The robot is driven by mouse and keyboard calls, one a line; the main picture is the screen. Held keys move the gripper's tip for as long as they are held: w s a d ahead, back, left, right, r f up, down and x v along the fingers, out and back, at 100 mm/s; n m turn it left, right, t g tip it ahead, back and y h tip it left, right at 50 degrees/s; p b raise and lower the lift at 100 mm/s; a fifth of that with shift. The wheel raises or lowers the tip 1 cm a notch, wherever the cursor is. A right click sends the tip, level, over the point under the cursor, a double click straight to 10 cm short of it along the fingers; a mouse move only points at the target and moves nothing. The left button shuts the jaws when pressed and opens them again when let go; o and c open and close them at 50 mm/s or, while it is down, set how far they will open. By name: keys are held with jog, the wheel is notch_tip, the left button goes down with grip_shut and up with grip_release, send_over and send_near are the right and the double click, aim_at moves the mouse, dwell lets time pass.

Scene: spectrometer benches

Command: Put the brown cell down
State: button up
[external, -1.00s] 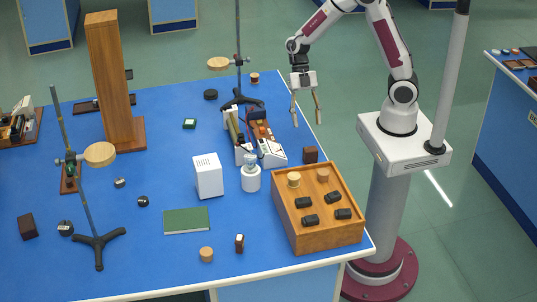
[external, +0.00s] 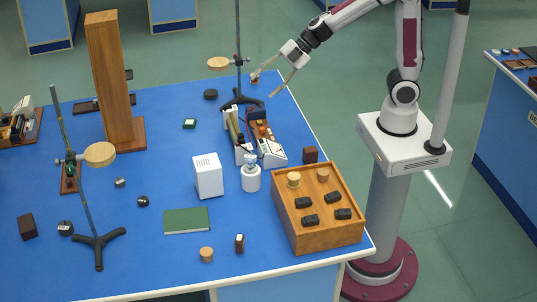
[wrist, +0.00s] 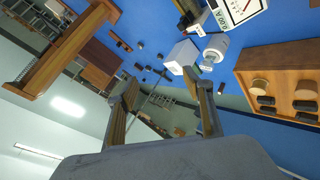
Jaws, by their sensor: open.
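My gripper (external: 264,85) is open over the far right edge of the blue bench, its two fingers spread. Nothing shows between the fingers in the wrist view (wrist: 160,80). Several brown things stand on the bench, and I cannot tell for sure which is the brown cell. A small brown block with a pale part (external: 239,243) stands near the front edge. A dark brown block (external: 310,155) stands behind the wooden tray. A small brown piece (external: 255,81) at the far edge is partly covered by one fingertip in the external view; I cannot tell whether they touch.
The wooden tray (external: 284,222) holds black and tan cylinders at the front right. A ring stand (external: 239,60) rises close beside my gripper. An instrument (external: 262,145), a white box (external: 207,176) and a green book (external: 187,220) stand mid-bench.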

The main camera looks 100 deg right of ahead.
jog(key=s+d+r+m+h, duration=0.6)
jog(key=s+r+m, duration=0.2)
jog(key=s, duration=0.1)
jog(key=s+a+f+m+g+y, duration=0.2)
jog(key=s+a, duration=0.4)
jog(key=s, duration=0.3)
jog(key=s+a+f+m+g+y, duration=0.2)
jog(key=s+a+f, duration=0.3)
jog(key=s, duration=0.5)
jog(key=shift+s+a+m+g, duration=0.25)
jog(key=shift+a+m+g, duration=0.05)
jog(key=shift+a+m, duration=0.1)
